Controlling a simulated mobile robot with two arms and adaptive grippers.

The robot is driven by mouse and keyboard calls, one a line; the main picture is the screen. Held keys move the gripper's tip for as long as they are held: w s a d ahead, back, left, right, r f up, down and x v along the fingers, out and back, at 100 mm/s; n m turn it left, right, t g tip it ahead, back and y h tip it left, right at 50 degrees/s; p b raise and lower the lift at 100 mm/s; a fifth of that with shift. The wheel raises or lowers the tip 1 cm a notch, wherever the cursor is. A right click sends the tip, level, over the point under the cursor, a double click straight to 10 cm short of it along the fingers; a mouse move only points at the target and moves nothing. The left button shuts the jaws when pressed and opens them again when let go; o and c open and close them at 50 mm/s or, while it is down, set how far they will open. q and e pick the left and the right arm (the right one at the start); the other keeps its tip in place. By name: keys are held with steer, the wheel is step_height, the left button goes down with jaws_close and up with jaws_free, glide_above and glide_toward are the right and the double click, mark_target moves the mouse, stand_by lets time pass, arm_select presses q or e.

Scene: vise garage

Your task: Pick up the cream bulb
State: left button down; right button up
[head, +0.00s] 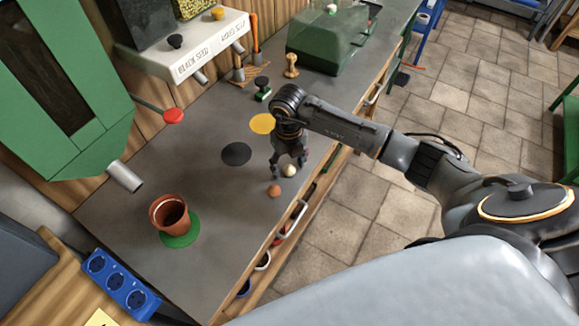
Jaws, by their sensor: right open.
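The cream bulb (289,170) is a small pale round thing on the grey bench top, near its front edge. My right gripper (288,163) points down at the bench, with its open fingers just above and beside the cream bulb. Whether the fingers touch the bulb cannot be told from this angle. A brown bulb (274,191) lies close by, toward the lower left of the cream one. My left gripper is not in view.
A terracotta pot (169,214) stands on a green disc (181,236). A black disc (236,154) and a yellow disc (262,124) lie flat on the bench. A black-handled stamp (262,88) stands behind them. A green machine (60,90) overhangs the left side.

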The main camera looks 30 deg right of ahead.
mark_target(289, 165)
steer(key=c, duration=1)
steer(key=shift+o, duration=0.2)
steer(key=shift+r, duration=0.1)
steer(key=shift+w+r+b, duration=0.1)
steer(key=shift+r+b, duration=0.3)
steer(key=shift+s+r+b, duration=0.2)
steer(key=shift+r+b, duration=0.45)
steer(key=shift+r, duration=0.55)
steer(key=s+a+r+b, duration=0.2)
steer(key=s+r+b, duration=0.1)
steer(key=s+r, duration=0.6)
steer(key=shift+s+r, duration=0.35)
steer(key=shift+s, duration=2)
